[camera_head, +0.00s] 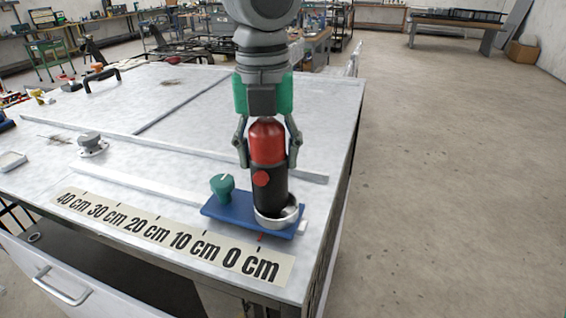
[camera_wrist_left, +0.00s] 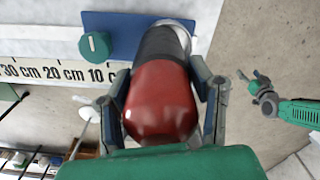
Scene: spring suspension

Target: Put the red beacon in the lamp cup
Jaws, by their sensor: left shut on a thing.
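The red beacon (camera_head: 268,142) has a red domed top and a black lower body with a round red button. It stands about upright, and its lower end appears inside the rim of the silver lamp cup (camera_head: 292,219). I cannot tell whether it touches the cup's bottom. The cup sits on the right end of a blue plate (camera_head: 232,208). My left gripper (camera_head: 268,160) is above the cup and shut around the beacon's sides. In the left wrist view the red dome (camera_wrist_left: 160,103) lies between its fingers. My right gripper (camera_wrist_left: 252,85) shows small there, away from the beacon.
A green knob (camera_head: 222,185) stands on the blue plate's left part. A centimetre scale strip (camera_head: 170,236) lies in front. A raised rail (camera_head: 200,150) runs behind the plate. A grey knob fixture (camera_head: 91,144) is further left. The table's right edge is close to the cup.

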